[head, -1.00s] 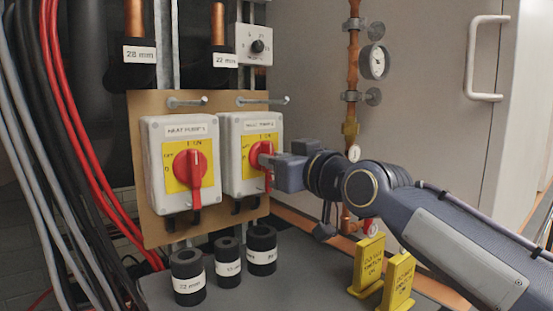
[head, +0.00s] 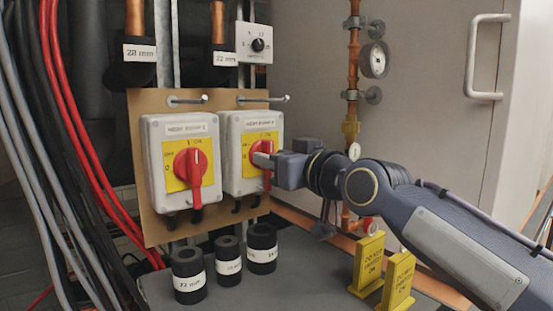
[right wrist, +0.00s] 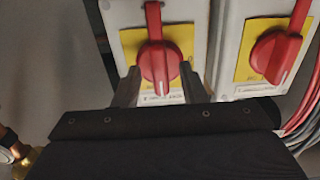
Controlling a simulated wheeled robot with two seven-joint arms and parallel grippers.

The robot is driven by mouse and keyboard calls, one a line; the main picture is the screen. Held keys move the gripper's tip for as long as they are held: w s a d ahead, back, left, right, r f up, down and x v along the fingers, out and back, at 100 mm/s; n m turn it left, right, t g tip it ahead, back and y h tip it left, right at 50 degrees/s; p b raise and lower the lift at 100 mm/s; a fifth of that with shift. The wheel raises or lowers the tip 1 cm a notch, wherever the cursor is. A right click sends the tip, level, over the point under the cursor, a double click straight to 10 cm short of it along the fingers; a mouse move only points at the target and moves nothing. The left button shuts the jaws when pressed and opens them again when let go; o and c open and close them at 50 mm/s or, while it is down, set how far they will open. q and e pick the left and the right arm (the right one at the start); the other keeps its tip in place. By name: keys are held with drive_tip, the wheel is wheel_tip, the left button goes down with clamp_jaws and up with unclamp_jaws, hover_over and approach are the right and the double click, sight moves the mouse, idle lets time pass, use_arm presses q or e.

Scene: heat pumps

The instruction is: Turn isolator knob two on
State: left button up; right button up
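Two white isolator boxes hang side by side in the head view. Isolator two (head: 232,180) is the right one, with a red knob (head: 257,151) on a yellow plate, partly hidden by my right gripper (head: 270,160). In the right wrist view, upside down, that knob (right wrist: 158,62) has its handle vertical. The right gripper (right wrist: 158,88) is open, one finger at each side of the knob. I cannot tell whether the fingers touch it. The left isolator's red knob (head: 190,168) has its handle pointing down and also shows in the wrist view (right wrist: 275,55). My left gripper is not in view.
Below the boxes stand black insulation pieces (head: 228,262). Yellow signs (head: 369,265) stand near my right forearm. A copper pipe with a gauge (head: 375,62) rises behind the arm. Two bolts (head: 187,99) jut out above the boxes. Red and grey cables (head: 75,130) hang at left.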

drive_tip(key=b+v, duration=0.2)
drive_tip(key=v, duration=0.6)
